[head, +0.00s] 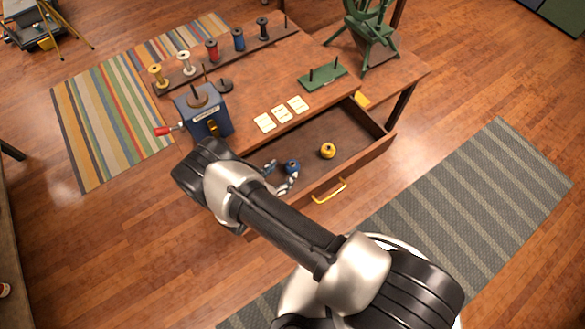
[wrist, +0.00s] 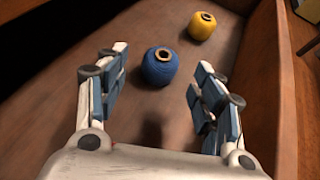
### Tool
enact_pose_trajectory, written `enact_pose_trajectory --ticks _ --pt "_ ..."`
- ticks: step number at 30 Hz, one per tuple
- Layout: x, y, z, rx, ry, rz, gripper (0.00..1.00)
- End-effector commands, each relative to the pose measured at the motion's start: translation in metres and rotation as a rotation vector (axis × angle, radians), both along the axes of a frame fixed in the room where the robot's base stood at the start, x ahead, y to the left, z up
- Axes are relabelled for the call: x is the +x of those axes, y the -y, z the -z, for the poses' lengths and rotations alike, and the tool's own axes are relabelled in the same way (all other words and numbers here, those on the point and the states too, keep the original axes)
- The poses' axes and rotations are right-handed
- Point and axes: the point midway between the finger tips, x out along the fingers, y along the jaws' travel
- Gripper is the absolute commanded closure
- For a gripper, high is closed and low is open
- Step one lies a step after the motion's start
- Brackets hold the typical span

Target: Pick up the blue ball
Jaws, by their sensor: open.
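The blue ball (head: 292,167) sits on the floor of the open drawer (head: 350,165). In the wrist view the blue ball (wrist: 160,66) is rounded with a dark hole in its top. My gripper (head: 280,174) is low over the drawer, with the blue ball just at its fingers in the head view. In the wrist view my gripper (wrist: 158,82) is open, its two fingers apart, and the ball shows between and a little beyond the fingertips. The fingers do not appear closed on it.
A yellow ball (head: 328,150) lies farther right in the drawer; it also shows in the wrist view (wrist: 202,26). The drawer front with its yellow handle (head: 329,191) and the drawer walls bound the space. A blue box with a red crank (head: 207,115) stands on the table nearby.

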Motion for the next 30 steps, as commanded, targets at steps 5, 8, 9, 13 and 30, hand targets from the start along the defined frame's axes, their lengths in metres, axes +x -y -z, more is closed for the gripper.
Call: enact_pose_trajectory --ticks 5,8,9,13,30 --pt "0.011 0.007 0.004 0.001 0.001 0.003 0.39" --pt "0.019 0.014 0.009 0.000 0.000 0.006 0.39" --pt "0.024 0.017 0.012 0.000 0.000 0.006 0.39" --pt "0.041 0.029 0.023 0.000 0.000 0.006 0.39" --pt "0.056 0.037 0.029 0.000 0.000 0.001 0.47"
